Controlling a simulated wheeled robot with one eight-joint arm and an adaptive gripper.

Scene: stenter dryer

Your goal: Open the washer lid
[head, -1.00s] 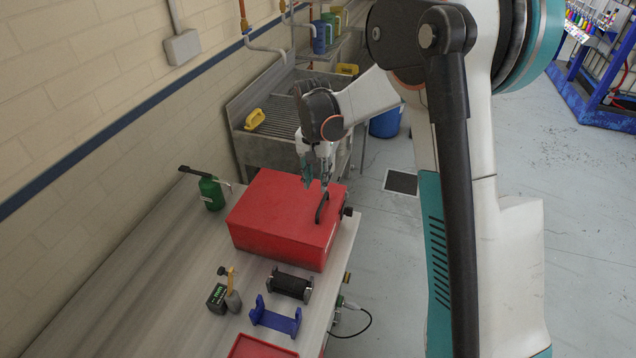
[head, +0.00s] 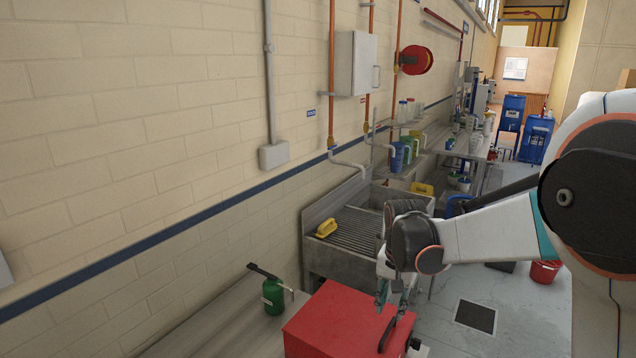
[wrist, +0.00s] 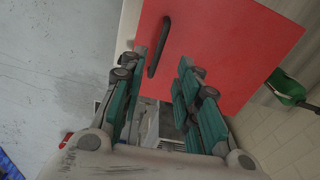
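The washer is a red box with a flat red lid (head: 345,320) on the bench; the lid looks shut. A black bar handle (head: 388,332) stands on the lid's right side. In the wrist view the red lid (wrist: 225,50) fills the top, with the handle (wrist: 159,47) left of centre. My gripper (head: 393,300) is above the lid's right far part, close to the handle. In the wrist view my gripper (wrist: 162,72) has its teal fingers spread apart, and nothing is held between them. Whether a finger touches the handle is unclear.
A green oil can (head: 273,296) stands on the bench (head: 215,320) left of the washer, near the wall. A metal sink (head: 345,230) with a yellow item (head: 327,228) is behind. Open floor (head: 500,335) lies to the right.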

